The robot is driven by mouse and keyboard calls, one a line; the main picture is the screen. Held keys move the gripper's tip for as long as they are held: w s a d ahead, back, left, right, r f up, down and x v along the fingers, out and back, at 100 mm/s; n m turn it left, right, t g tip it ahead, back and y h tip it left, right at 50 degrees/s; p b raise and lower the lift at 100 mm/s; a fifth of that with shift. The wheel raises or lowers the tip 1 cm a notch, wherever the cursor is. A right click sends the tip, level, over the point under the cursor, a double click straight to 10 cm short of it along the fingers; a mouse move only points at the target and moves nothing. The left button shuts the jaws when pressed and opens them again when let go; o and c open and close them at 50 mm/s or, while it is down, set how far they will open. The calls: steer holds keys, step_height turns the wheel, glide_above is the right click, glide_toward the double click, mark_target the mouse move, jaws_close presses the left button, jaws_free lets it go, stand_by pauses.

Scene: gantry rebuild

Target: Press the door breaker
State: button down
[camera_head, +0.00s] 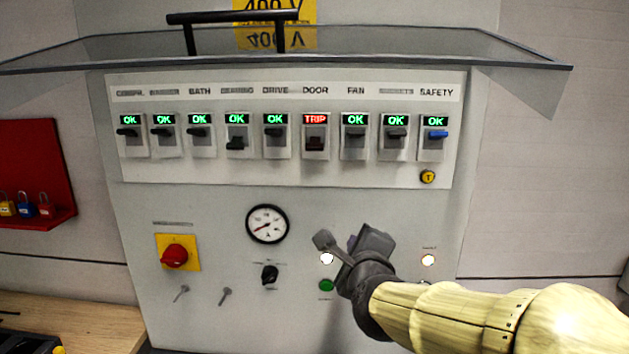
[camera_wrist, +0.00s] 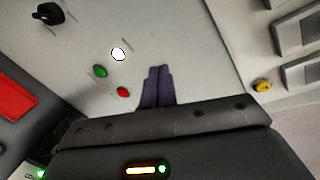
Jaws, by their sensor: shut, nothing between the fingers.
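The door breaker (camera_head: 315,143) is in the row on the panel, under the label DOOR. Its display reads TRIP in red, and its dark red-brown toggle sits low. The other breakers show a green OK. My gripper (camera_head: 338,248) is in front of the lower panel, below and a little right of the door breaker and apart from it. In the wrist view my gripper's fingers (camera_wrist: 157,72) are together, with nothing between them. The door breaker cannot be made out in the wrist view.
A clear cover (camera_head: 440,50) with a black handle is raised above the breakers. A yellow button (camera_head: 428,177) sits below the safety breaker. A gauge (camera_head: 267,224), a red rotary switch (camera_head: 174,256) and a green button (camera_head: 326,286) are on the lower panel.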

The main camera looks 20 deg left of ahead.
steer(key=s+a+r+m+t+b, duration=0.3)
steer(key=a+r+m, duration=0.3)
steer(key=m, duration=0.8)
step_height(320, 180, up, 3)
steer(key=shift+s+a+r+t+h+b, duration=0.1)
steer(key=shift+s+a+t+h+b, duration=0.25)
steer(key=shift+s+t, duration=0.45)
steer(key=shift+a, duration=0.1)
